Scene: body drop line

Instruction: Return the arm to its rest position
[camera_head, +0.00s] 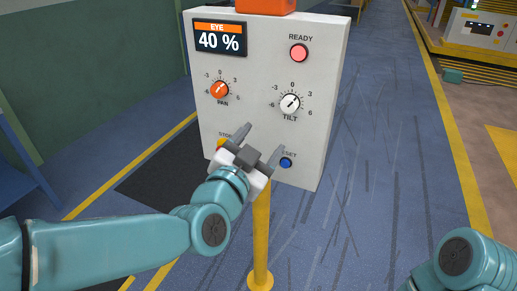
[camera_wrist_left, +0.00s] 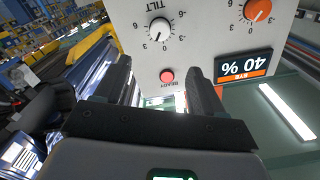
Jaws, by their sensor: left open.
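My left arm reaches in from the left in the head view. Its gripper (camera_head: 262,143) is open and empty, in front of the lower part of a light grey control box (camera_head: 330,75). The left wrist view also shows the open gripper (camera_wrist_left: 160,85), with the box face beyond its fingers. Part of my right arm shows at the lower right of the head view; its gripper is out of the frame. The box carries an orange PAN knob (camera_head: 219,90), a white TILT knob (camera_head: 290,103), a lit READY lamp (camera_head: 299,53) and a display (camera_head: 220,39) reading 40 %.
A blue RESET button (camera_head: 286,162) sits right of the gripper. The STOP button (camera_head: 222,143) is partly hidden by it. A yellow post (camera_head: 261,235) holds the box up. Scuffed blue floor (camera_head: 385,150) lies open to the right. A machine (camera_head: 480,30) stands at the far right.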

